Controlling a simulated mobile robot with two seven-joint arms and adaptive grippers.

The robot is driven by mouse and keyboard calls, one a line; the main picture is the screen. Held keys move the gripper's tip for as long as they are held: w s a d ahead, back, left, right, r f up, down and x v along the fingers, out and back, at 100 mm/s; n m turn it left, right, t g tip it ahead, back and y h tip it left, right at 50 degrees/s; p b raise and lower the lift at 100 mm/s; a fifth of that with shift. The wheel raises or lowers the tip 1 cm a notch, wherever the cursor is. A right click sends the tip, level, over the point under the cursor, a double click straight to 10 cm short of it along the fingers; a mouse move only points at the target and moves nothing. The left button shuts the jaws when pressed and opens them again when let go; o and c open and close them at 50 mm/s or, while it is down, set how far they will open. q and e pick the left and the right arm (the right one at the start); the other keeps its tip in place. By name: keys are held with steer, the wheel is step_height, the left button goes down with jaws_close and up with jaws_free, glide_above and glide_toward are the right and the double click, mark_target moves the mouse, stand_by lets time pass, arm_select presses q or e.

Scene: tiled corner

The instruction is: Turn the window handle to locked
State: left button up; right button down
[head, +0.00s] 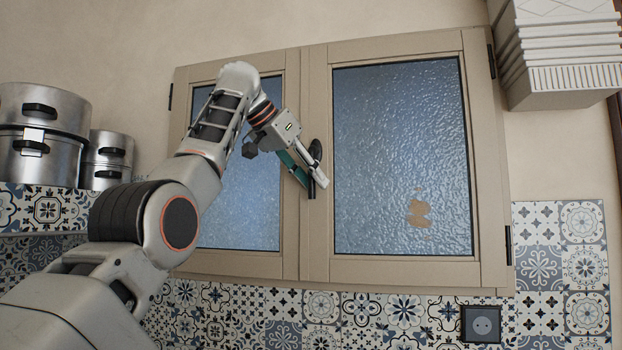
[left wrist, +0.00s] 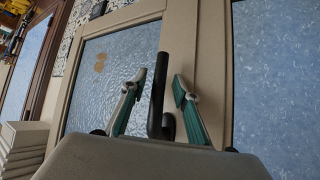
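The window (head: 400,262) has two textured glass panes in beige frames. Its black handle (head: 316,150) sits on the middle frame, partly hidden by my left gripper (head: 316,183). The lever appears to point downward in the head view. In the left wrist view the handle (left wrist: 157,95) stands between the two green-and-grey fingers of my left gripper (left wrist: 158,80). The fingers are open, one on each side of the lever, with a visible gap to each. I cannot tell the exact depth between fingertips and handle. My right gripper is not in view.
Metal pots (head: 42,150) stand on a tiled ledge at the left. A stack of pale crates or trays (head: 562,55) is at the upper right. A black wall socket (head: 481,323) is on the tiles below the window. The area before the right pane is clear.

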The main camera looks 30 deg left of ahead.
arm_select(q)
steer(key=shift+s+r, duration=0.25)
steer(key=shift+s, duration=0.25)
steer(key=shift+s+r, duration=0.25)
steer(key=shift+s, duration=0.2)
steer(key=s+a, duration=0.3)
steer(key=s, duration=0.6)
steer(key=s+a, duration=0.3)
steer(key=s, duration=0.6)
steer(key=shift+f, duration=0.1)
stand_by(0.3)
